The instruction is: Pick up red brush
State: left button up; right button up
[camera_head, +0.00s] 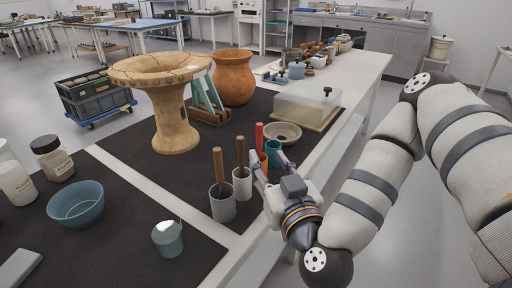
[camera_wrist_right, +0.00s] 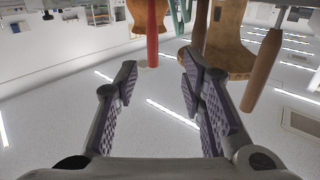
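The red brush (camera_head: 259,136) stands upright among the cups near the table's right edge, its lower end hidden behind my right gripper and the cups. My right gripper (camera_head: 262,172) is beside the cups, in front of the red brush. In the wrist view its two fingers (camera_wrist_right: 157,84) are apart with nothing between them. My left gripper is out of view.
Brown-handled brushes stand in a grey cup (camera_head: 222,204) and a white cup (camera_head: 242,186) left of my right gripper. A teal cup (camera_head: 273,154) and a shallow bowl (camera_head: 283,132) are close behind. A large pedestal vessel (camera_head: 173,115) stands to the left.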

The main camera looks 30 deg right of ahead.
aim_at(260, 140)
jog(key=x, duration=0.5)
jog(key=shift+d+b, duration=0.4)
jog(key=shift+d, duration=0.05)
jog(key=x, duration=0.4)
jog(key=shift+w+d+f, duration=0.15)
jog(key=shift+d+f, duration=0.15)
jog(key=shift+f, duration=0.05)
jog(key=shift+w+d, duration=0.1)
jog(key=shift+w, duration=0.35)
grip_shut()
